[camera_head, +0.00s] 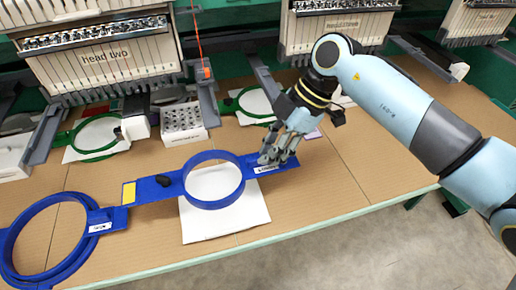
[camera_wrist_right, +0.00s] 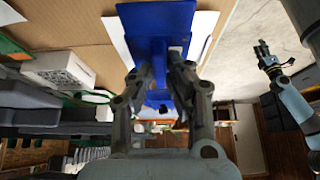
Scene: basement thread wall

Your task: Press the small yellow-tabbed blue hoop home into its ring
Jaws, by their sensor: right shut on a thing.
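The small blue hoop (camera_head: 213,203) has a yellow tab (camera_head: 129,193) on its left arm and a dark knob (camera_head: 163,180) near that tab. It is over a white sheet, and I cannot tell its inner hoop from an outer ring. My right gripper (camera_head: 271,158) is shut on its right arm, beside a white label. In the right wrist view, the blue piece (camera_wrist_right: 158,18) runs between my right fingers (camera_wrist_right: 160,80). A second light-blue arm, apparently mine, shows small there with its gripper (camera_wrist_right: 262,48); its jaws are too small to read.
A larger blue hoop (camera_head: 98,252) lies at the lower left, close to the yellow tab. The white sheet (camera_head: 235,221) lies on the brown tabletop. Green hoops (camera_head: 95,158), a white holed block (camera_head: 183,139) and sewing heads (camera_head: 100,60) stand behind. The front right tabletop is clear.

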